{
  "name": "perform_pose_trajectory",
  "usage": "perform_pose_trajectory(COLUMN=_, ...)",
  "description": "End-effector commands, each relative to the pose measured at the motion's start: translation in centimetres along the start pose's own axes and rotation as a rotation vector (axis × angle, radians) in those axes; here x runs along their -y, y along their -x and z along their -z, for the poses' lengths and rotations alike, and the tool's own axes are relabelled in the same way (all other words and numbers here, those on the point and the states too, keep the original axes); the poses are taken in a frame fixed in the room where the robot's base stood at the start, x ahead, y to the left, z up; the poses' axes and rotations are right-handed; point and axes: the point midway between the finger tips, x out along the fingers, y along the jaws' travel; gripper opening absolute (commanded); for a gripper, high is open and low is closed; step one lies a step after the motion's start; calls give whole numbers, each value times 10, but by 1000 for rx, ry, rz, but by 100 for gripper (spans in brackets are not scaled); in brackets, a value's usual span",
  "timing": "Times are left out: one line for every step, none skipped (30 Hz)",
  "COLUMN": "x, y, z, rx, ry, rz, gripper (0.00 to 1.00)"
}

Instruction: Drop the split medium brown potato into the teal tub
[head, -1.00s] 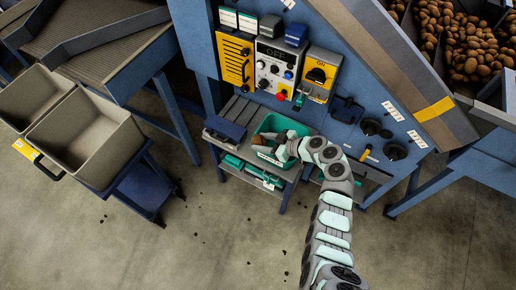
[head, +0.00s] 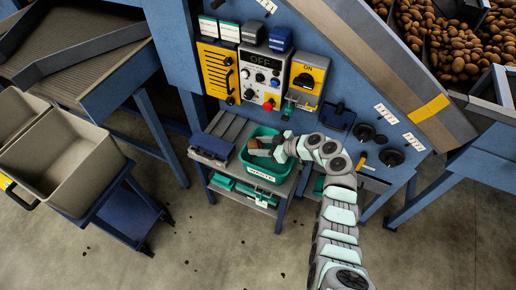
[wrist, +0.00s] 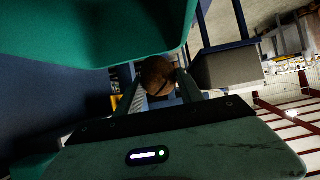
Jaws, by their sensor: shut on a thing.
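The brown potato (wrist: 158,76) sits between the two fingers of my gripper (wrist: 158,88) in the wrist view, with a dark split line across it. My gripper is shut on it. In the head view, my gripper (head: 264,148) reaches in from the right over the teal tub (head: 265,178), and the potato (head: 253,144) shows as a small brown patch at its tip. The tub has a white label on its front and stands on a small shelf. The tub wall (wrist: 100,30) fills the upper left of the wrist view. The tub's inside is partly hidden by my arm.
The control panel (head: 268,72) rises behind the tub. A dark blue box (head: 212,146) lies left of the tub. Grey bins (head: 70,165) stand at far left, and a hopper of many potatoes (head: 455,45) is at upper right. Floor in front is open.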

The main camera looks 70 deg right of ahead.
Motion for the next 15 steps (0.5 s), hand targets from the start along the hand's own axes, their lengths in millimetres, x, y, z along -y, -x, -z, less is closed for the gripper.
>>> perform_pose_trajectory(x=0, y=0, z=0, rx=0, ry=0, rz=0, gripper=2)
perform_pose_trajectory(x=0, y=0, z=1, rx=0, ry=0, rz=0, gripper=2)
perform_pose_trajectory(x=0, y=0, z=1, rx=0, ry=0, rz=0, gripper=2)
perform_pose_trajectory(x=0, y=0, z=0, rx=0, ry=0, rz=0, gripper=2)
perform_pose_trajectory(x=0, y=0, z=0, rx=0, ry=0, rz=0, gripper=2)
perform_pose_trajectory(x=0, y=0, z=0, rx=0, ry=0, rz=0, gripper=47)
perform_pose_trajectory(x=0, y=0, z=0, rx=0, ry=0, rz=0, gripper=49)
perform_pose_trajectory(x=0, y=0, z=0, rx=0, ry=0, rz=0, gripper=52)
perform_pose_trajectory(x=0, y=0, z=0, rx=0, ry=0, rz=0, gripper=55)
perform_pose_trajectory(x=0, y=0, z=0, rx=0, ry=0, rz=0, gripper=57)
perform_pose_trajectory(x=0, y=0, z=0, rx=0, ry=0, rz=0, gripper=60)
perform_pose_trajectory(x=0, y=0, z=0, rx=0, ry=0, rz=0, gripper=63)
perform_pose_trajectory(x=0, y=0, z=0, rx=0, ry=0, rz=0, gripper=66)
perform_pose_trajectory(x=0, y=0, z=0, rx=0, ry=0, rz=0, gripper=68)
perform_pose_trajectory(x=0, y=0, z=0, rx=0, ry=0, rz=0, gripper=70)
